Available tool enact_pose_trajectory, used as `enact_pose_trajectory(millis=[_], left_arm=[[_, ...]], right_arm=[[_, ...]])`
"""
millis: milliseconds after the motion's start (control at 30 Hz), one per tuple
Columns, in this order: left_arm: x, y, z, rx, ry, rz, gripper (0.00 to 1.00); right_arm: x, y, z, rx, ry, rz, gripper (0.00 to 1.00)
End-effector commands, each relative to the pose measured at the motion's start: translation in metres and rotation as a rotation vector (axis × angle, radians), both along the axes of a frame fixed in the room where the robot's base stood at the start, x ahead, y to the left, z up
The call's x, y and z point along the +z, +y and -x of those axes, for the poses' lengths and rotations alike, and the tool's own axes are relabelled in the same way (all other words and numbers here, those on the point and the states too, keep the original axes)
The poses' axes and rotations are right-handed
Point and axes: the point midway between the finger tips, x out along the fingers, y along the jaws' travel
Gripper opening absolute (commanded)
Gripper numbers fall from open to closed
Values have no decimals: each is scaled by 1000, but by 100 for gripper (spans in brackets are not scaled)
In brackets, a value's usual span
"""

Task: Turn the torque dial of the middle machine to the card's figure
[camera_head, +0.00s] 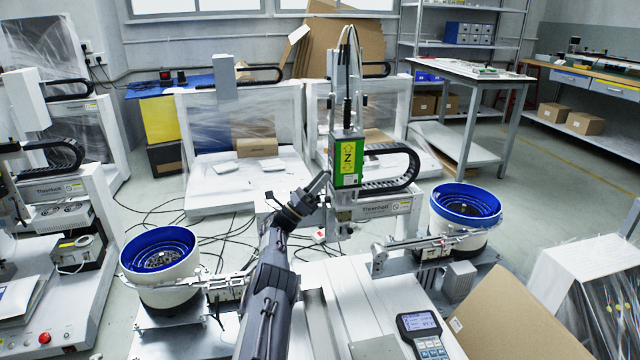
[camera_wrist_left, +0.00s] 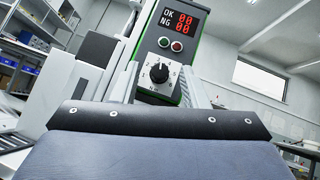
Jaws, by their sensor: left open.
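The middle machine's green and black head (camera_head: 347,158) hangs on its gantry, with a yellow Z label facing the head camera. Its torque dial (camera_wrist_left: 159,73) shows in the left wrist view as a black knob with a white mark on a pale scale, below two buttons and a red display. My left gripper (camera_head: 322,182) is open beside the lower left of the head, apart from the dial as far as I can tell. Its fingertips are hard to make out. I cannot make out the card. My right gripper is not in view.
Blue-lined bowl feeders stand left (camera_head: 160,258) and right (camera_head: 465,208) of the middle machine. A handheld keypad (camera_head: 421,335) lies on its bed. A black cable chain (camera_head: 390,168) loops right of the head. A cardboard sheet (camera_head: 515,318) leans at lower right.

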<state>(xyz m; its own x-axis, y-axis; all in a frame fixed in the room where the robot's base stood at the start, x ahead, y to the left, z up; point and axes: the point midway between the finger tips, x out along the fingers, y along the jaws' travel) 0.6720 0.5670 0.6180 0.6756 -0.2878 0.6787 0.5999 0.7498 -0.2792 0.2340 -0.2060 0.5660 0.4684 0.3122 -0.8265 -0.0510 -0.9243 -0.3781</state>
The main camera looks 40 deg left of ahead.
Motion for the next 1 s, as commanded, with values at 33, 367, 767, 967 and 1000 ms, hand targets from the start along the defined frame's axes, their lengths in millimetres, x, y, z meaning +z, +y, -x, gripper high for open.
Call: enact_pose_trajectory(millis=[33, 367, 767, 967, 1000], left_arm=[[0, 0, 0, 0, 0, 0, 40], [1, 0, 0, 1, 1, 0, 17], [2, 0, 0, 1, 10, 13, 0], [5, -1, 1, 0, 50, 64, 0], [6, -1, 1, 1, 61, 79, 0]], right_arm=[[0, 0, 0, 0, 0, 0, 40], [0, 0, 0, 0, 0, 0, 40], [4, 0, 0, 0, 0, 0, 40], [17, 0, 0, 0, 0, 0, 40], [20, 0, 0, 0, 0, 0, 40]])
